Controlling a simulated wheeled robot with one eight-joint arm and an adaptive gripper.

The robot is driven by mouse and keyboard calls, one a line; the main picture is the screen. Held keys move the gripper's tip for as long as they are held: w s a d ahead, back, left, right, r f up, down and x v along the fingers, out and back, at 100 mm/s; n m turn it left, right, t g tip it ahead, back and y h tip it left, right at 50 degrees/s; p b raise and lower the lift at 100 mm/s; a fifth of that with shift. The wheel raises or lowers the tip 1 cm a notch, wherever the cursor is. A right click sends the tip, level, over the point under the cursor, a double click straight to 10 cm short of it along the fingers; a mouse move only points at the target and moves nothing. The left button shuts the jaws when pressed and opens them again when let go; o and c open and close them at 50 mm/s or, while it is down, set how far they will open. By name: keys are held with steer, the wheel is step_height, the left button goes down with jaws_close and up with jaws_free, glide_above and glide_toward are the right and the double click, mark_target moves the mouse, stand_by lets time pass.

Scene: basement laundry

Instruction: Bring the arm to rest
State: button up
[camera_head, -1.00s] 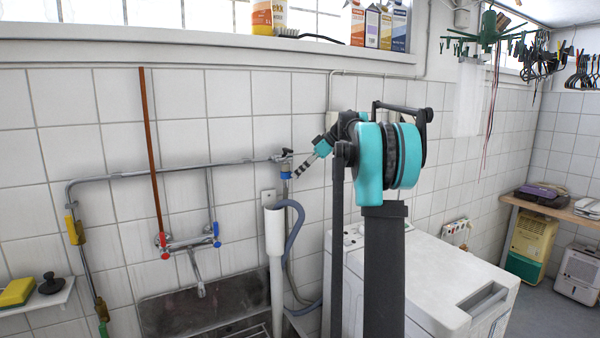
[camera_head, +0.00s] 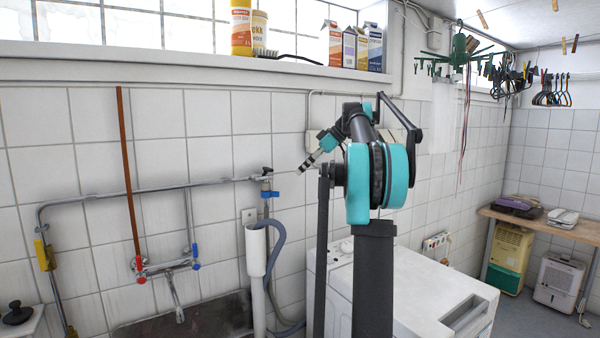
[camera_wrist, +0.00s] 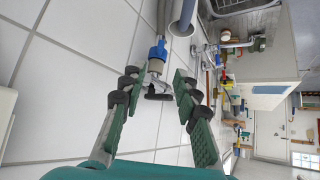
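My arm stands folded at the centre of the head view, teal and black, in front of the tiled wall and the white machine. In the wrist view my gripper (camera_wrist: 157,80) is open, with its two dark green fingers spread apart. In the head view this tap (camera_head: 268,193) is left of my arm.
A white top-loading machine (camera_head: 425,290) stands close behind my arm. A sink (camera_head: 185,325), wall pipes and a grey hose (camera_head: 277,240) are to the left. Cartons (camera_head: 349,48) stand on the sill. A green hanging dryer (camera_head: 462,48) is at upper right. Floor shows at right.

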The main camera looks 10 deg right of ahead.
steer(key=s+a+f+m+h, duration=0.2)
steer(key=s+a+f+m, duration=0.15)
steer(key=s+f, duration=0.55)
steer(key=s+a+f+m+h, duration=0.25)
steer(key=s+a+f, duration=0.2)
steer(key=f, duration=0.75)
steer(key=s+f+m+h, duration=0.3)
steer(key=s+f+m, duration=0.4)
steer(key=s+f, duration=1.6)
steer(key=s, duration=0.4)
steer(key=shift+a+t+h, duration=0.2)
steer(key=shift+t+h, duration=0.1)
steer(key=shift+h, duration=0.05)
